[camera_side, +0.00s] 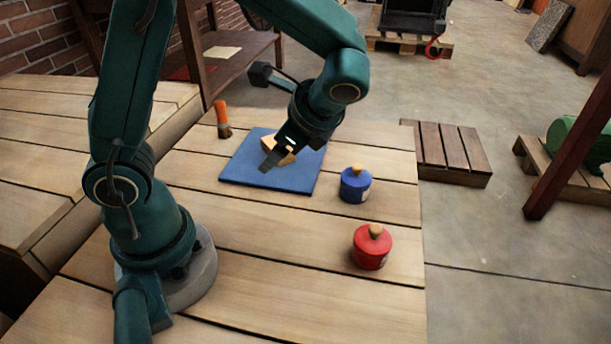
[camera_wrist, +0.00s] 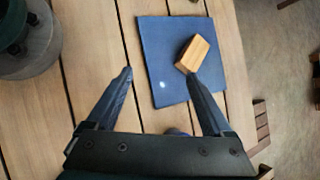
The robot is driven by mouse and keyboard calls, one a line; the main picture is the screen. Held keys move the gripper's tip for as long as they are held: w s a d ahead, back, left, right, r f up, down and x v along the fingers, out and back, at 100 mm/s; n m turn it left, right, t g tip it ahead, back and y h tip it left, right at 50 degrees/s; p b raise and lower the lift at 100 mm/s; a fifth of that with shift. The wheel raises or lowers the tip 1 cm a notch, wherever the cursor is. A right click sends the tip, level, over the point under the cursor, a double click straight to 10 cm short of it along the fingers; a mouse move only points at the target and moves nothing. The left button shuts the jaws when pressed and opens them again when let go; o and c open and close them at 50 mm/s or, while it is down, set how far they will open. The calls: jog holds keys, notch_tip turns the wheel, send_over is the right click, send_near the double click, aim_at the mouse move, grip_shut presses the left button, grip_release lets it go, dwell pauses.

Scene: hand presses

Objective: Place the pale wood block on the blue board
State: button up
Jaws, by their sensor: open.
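The pale wood block (camera_side: 286,156) lies on the blue board (camera_side: 241,181), partly hidden by my gripper (camera_side: 270,163) in the side view. In the wrist view the block (camera_wrist: 196,53) sits tilted relative to the edges of the board (camera_wrist: 162,58), towards its right side. My gripper (camera_wrist: 157,78) is open with its fingers wide apart. The right finger's tip overlaps the block's lower edge in the wrist view; I cannot tell whether they touch. Nothing is between the fingers.
A blue pot with a wooden knob (camera_side: 355,185) stands just right of the board, and a red pot (camera_side: 371,248) stands nearer the front. An orange-handled brush (camera_side: 222,119) is at the board's far left. The tabletop's front middle is clear.

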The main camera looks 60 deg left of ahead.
jog(key=s+d+r+n+t+h, duration=0.5)
jog(key=d+n+h, duration=0.3)
jog(key=n, duration=0.3)
jog(key=shift+s+r+t, duration=0.3)
jog(key=shift+s+t, duration=0.4)
jog(key=shift+s, duration=0.2)
